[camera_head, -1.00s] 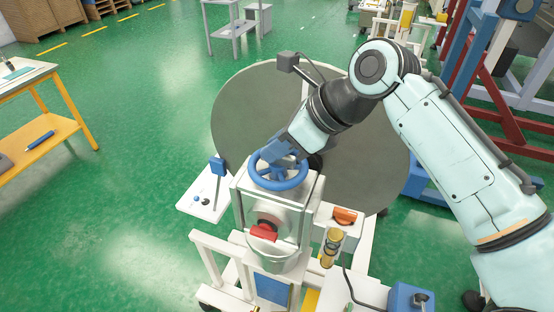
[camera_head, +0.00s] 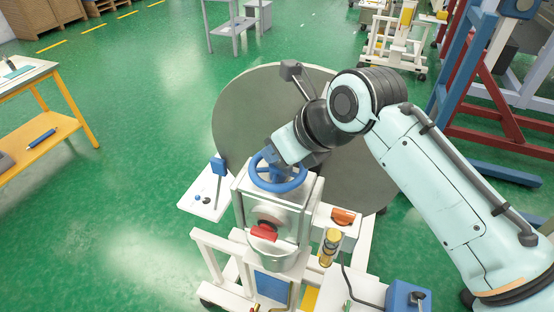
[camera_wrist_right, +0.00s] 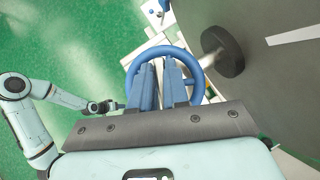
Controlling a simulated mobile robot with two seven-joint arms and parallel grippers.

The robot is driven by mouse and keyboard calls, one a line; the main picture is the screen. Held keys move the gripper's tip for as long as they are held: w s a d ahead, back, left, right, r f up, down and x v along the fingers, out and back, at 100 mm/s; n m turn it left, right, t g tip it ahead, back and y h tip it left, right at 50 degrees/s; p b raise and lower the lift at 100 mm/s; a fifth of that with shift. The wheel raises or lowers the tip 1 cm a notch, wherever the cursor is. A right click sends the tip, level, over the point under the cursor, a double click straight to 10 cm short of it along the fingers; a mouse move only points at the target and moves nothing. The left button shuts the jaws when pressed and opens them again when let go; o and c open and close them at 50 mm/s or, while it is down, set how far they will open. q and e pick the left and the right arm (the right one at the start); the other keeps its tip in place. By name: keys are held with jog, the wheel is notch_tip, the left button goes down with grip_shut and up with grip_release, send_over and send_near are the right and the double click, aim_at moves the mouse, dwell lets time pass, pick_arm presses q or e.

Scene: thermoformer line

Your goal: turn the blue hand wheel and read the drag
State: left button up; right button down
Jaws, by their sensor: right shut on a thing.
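The blue hand wheel (camera_head: 290,186) lies flat on top of a pale machine housing (camera_head: 253,205). My right gripper (camera_head: 271,162) reaches down onto it from the upper right and is shut on the wheel. In the right wrist view the two blue fingers (camera_wrist_right: 162,75) come into the ring of the wheel (camera_wrist_right: 200,72). What exactly lies between the fingertips is hidden. In the right wrist view my left gripper (camera_wrist_right: 112,106) shows small at the left, away from the wheel; its jaws are too small to read.
A large grey disc (camera_head: 240,115) stands close behind the wheel, under my right arm. A red knob (camera_head: 263,233) is on the housing's front. Open green floor lies left.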

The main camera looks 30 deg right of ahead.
pick_arm(q)
jog(key=shift+w+r, duration=0.25)
jog(key=shift+w, duration=0.05)
pick_arm(e)
jog(key=shift+m+h, duration=0.3)
jog(key=shift+m, duration=0.2)
jog(key=shift+r+m+h+p, duration=0.1)
jog(key=shift+m+h+p, duration=0.6)
jog(key=shift+m+p, duration=0.2)
jog(key=shift+d+m, duration=0.1)
jog(key=shift+m, duration=0.3)
pick_arm(q)
jog(key=shift+w+r, duration=0.85)
jog(key=shift+w, duration=0.2)
pick_arm(e)
jog(key=shift+h, duration=0.3)
